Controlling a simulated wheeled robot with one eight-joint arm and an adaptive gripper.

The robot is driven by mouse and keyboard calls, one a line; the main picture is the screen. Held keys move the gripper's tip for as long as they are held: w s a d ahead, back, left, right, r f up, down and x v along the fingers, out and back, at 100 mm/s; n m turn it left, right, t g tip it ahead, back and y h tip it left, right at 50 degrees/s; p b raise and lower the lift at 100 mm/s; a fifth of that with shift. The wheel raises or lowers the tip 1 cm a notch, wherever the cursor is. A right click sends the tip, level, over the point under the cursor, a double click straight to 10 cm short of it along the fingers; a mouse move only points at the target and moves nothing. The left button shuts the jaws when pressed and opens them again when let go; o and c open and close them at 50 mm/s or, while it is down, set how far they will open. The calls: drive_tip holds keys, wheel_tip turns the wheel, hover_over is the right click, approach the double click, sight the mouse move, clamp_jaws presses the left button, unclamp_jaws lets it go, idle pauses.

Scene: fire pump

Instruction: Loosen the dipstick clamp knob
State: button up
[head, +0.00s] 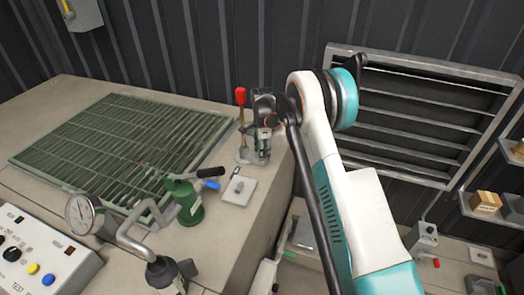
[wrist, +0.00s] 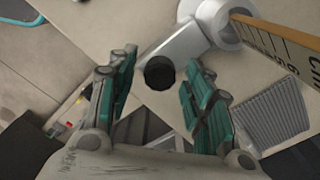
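The black round clamp knob (wrist: 159,73) shows in the wrist view, at the end of a grey clamp arm (wrist: 182,42). The arm joins a pale ring around the dipstick (wrist: 280,50), a yellowish strip with dark marks. My gripper (wrist: 158,88) is open, with one teal-padded finger on each side of the knob. A gap shows on both sides, and the depth between fingertips and knob is hard to tell. In the head view, my gripper (head: 264,145) points down beside the red-topped dipstick (head: 240,97) and partly hides the clamp.
A green pump-like fitting (head: 186,200) and a small pale plate (head: 239,190) stand nearby. A gauge (head: 81,213) and control box (head: 40,255) are at front left.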

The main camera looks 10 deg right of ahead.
drive_tip(key=c, duration=0.9)
drive_tip(key=shift+n, duration=0.3)
drive_tip(key=n+b, duration=0.1)
drive_tip(key=n, duration=0.4)
drive_tip(key=n+b, duration=0.1)
drive_tip(key=n, duration=0.5)
drive_tip(key=shift+n, duration=0.3)
drive_tip(key=n, duration=1.3)
drive_tip(key=shift+b, duration=0.35)
